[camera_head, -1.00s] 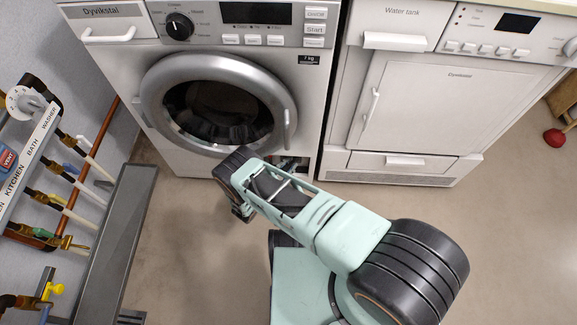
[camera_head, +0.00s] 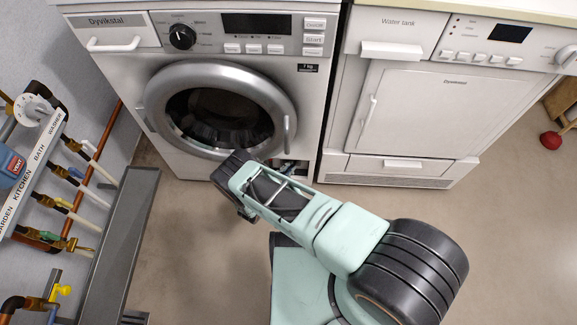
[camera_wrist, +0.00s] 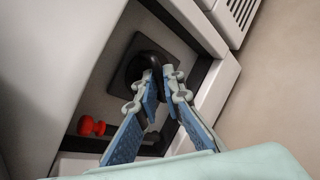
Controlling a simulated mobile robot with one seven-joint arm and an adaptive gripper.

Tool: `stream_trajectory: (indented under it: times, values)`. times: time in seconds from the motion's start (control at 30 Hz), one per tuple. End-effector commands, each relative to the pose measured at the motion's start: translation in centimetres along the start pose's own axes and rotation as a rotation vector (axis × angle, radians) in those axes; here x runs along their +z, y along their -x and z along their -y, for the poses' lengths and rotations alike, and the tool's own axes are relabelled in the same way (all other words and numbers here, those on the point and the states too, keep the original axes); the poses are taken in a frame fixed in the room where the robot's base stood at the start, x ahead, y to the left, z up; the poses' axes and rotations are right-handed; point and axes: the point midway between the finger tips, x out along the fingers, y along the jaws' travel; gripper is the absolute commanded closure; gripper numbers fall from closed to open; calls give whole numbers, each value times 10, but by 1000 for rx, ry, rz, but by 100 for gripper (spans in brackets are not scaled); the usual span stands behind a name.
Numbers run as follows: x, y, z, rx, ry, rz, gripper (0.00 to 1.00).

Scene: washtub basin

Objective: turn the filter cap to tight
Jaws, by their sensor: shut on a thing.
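The black filter cap (camera_wrist: 146,62) sits in a dark square plate inside the open service recess low on the washing machine, in the wrist view. A raised grip bar stands out from the cap. My gripper (camera_wrist: 157,83) is shut on this bar, with one blue-padded finger on each side. I cannot read any tightness mark on the cap. In the head view the recess (camera_head: 292,168) shows partly at the machine's lower right, and my arm hides the cap and the fingertips.
A red knob (camera_wrist: 91,126) sits in the recess below left of the cap, near a dark tube. The washing machine (camera_head: 308,115) stands beside a dryer (camera_head: 425,105). Labelled pipes and valves and a grey trough (camera_head: 125,235) are at left. The floor at right is mostly clear.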

Motion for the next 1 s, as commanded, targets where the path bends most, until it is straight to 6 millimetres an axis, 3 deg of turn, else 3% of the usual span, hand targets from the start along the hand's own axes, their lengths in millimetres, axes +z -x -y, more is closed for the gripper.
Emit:
stream_trajectory:
  times: [0.6, 1.0]
  values:
    - [7, 0, 2, 37, -420, -299, 100]
    - [6, -2, 4, 52, -592, -416, 100]
